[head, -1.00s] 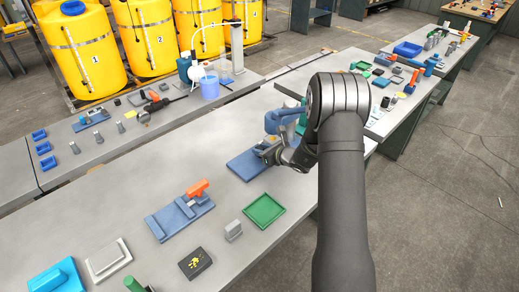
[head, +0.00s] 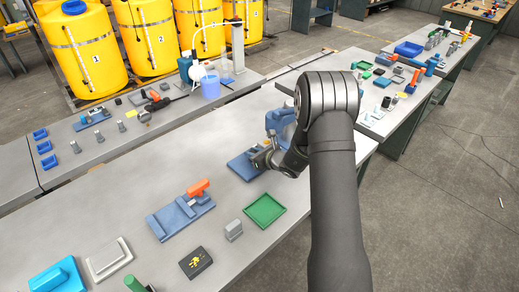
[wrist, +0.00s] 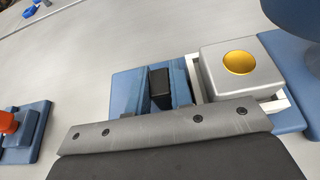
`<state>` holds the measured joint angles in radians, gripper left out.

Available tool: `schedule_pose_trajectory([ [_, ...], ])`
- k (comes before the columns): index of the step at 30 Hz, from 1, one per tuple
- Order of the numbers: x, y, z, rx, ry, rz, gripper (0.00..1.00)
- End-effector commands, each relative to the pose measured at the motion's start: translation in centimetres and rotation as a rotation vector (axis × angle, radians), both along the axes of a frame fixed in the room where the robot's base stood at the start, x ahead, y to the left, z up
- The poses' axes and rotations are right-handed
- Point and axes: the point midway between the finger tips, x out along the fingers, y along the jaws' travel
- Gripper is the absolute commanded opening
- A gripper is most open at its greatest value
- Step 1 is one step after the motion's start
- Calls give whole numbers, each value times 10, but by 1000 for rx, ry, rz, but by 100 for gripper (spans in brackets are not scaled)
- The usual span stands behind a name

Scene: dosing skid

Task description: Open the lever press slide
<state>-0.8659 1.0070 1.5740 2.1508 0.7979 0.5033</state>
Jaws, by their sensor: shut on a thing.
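The lever press is a blue stand (head: 281,122) at the far part of the front bench, on a flat blue base (head: 240,167). In the wrist view its rounded blue body (wrist: 298,14) is at the upper right. Next to it is the slide, a silver block with a gold disc (wrist: 240,63) on a pale frame. A dark tab (wrist: 160,90) stands left of the slide, over the blue base. My gripper (head: 258,160) is down at the base, its fingers (wrist: 160,84) shut on the dark tab. My wrist hides part of the press in the head view.
A blue fixture with an orange handle (head: 198,187) lies left of the press and shows at the left of the wrist view (wrist: 6,122). A green tray (head: 265,210) and a grey block (head: 233,230) are in front.

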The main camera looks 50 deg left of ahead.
Motion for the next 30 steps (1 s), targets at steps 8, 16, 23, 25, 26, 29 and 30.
schedule_pose_trajectory([
  [8,-50,0,1,1,-1,1,0],
  [16,-52,0,1,1,-2,1,0],
  [23,-51,0,1,1,-2,1,29],
  [25,-51,0,0,1,-2,1,29],
  [26,-51,0,0,0,-2,1,29],
  [29,-51,-2,1,0,-1,-1,29],
  [30,-51,-5,2,0,-1,-1,29],
])
